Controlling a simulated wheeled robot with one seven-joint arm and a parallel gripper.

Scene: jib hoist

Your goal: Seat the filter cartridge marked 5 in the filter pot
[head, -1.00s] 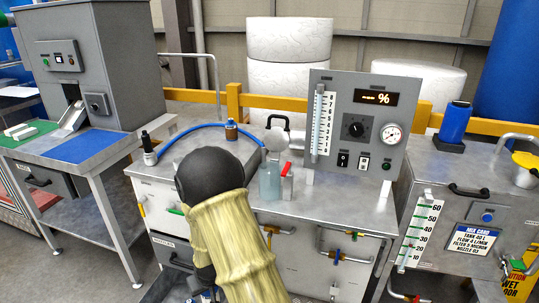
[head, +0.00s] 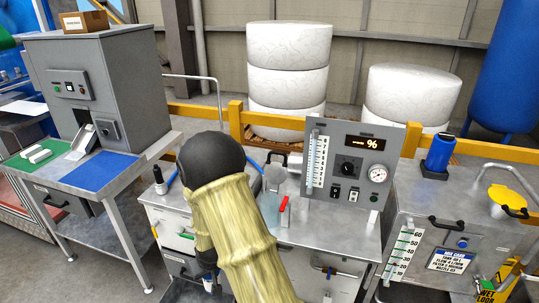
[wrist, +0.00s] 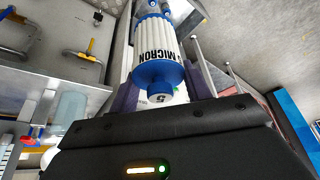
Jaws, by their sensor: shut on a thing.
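The filter cartridge (wrist: 157,45) is white and ribbed with blue ends. It shows the word MICRON and a 5 on its near end in the wrist view. My gripper (wrist: 160,88) is shut on it, with a dark finger at each side. In the head view my arm hides most of the gripper; a small blue and white part (head: 209,283) shows below it, probably the cartridge. A translucent pale-blue cylinder (head: 269,207), possibly the filter pot, stands on the middle bench beside a red handle (head: 284,207). It also seems to show in the wrist view (wrist: 72,108), apart from the cartridge.
A grey panel (head: 350,150) with gauge and display stands on the middle bench. The right bench holds a blue canister (head: 439,152) and a yellow lid (head: 506,197). A yellow rail (head: 460,145) runs behind.

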